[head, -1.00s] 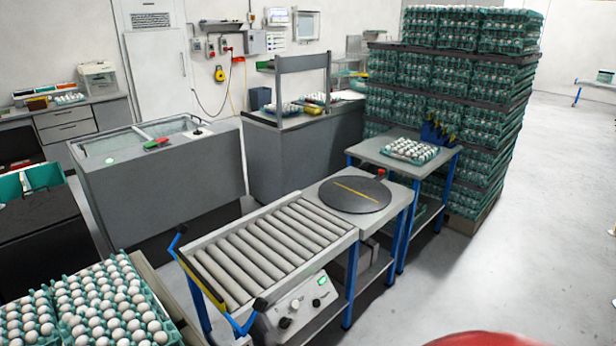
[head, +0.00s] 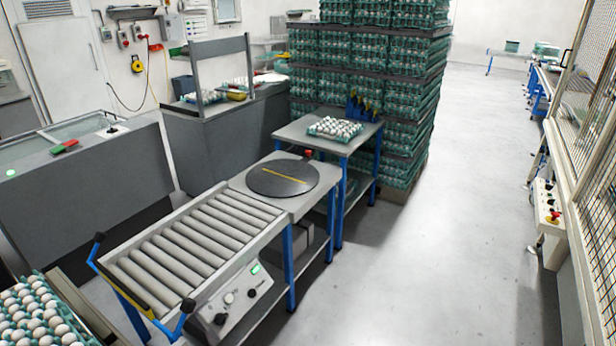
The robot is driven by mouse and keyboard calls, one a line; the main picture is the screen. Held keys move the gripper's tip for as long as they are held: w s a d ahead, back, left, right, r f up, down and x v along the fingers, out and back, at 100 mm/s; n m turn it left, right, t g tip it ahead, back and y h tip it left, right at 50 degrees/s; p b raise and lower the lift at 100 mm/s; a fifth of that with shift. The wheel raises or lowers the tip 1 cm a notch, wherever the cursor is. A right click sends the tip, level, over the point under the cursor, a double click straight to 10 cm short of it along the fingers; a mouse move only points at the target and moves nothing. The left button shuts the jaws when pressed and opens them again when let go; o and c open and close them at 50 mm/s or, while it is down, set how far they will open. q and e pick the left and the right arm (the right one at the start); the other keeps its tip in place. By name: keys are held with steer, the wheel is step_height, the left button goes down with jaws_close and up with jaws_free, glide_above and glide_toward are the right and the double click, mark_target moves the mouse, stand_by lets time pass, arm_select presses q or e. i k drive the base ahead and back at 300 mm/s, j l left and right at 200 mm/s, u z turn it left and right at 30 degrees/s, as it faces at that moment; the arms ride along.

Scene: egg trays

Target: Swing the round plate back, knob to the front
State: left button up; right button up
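The round plate (head: 283,181) is a dark disc with a yellow line across it. It lies flat on the grey table at the far end of the roller conveyor (head: 190,250). The red knob (head: 308,153) is at the plate's back right edge, on the side away from the rollers. Neither of my grippers is in the head view.
A side table (head: 300,125) with an egg tray (head: 336,129) stands just behind the plate. Stacked egg trays (head: 370,80) rise beyond it. A mesh fence (head: 590,130) stands at the right. The floor (head: 450,240) between is clear.

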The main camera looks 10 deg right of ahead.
mark_target(280, 178)
steer(key=z, duration=0.2)
steer(key=i+l+u, duration=0.3)
steer(key=i+l, duration=0.95)
steer(key=i, duration=0.5)
steer(key=i+l+u, duration=0.3)
steer(key=i+l, duration=1.3)
